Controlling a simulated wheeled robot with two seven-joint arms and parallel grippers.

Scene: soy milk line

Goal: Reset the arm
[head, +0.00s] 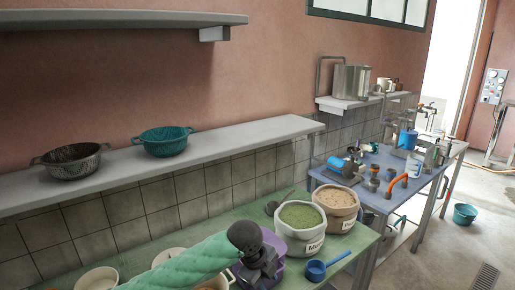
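One arm of mine, with a mint-green textured sleeve, comes in from the lower left, so it is my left arm. Its dark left gripper (262,272) is at the bottom centre, over or in front of a purple container (273,243) on the green table (232,222). The fingers are small and dark, and I cannot tell whether they are apart or hold anything. My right arm and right gripper are not in view.
A sack of green beans (300,240) and a sack of tan grain (338,222) stand right of the gripper. A blue scoop (318,268) lies in front. Bowls (97,279) sit lower left. A shelf (110,176) with two colanders runs behind; a blue table (350,196) stands right.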

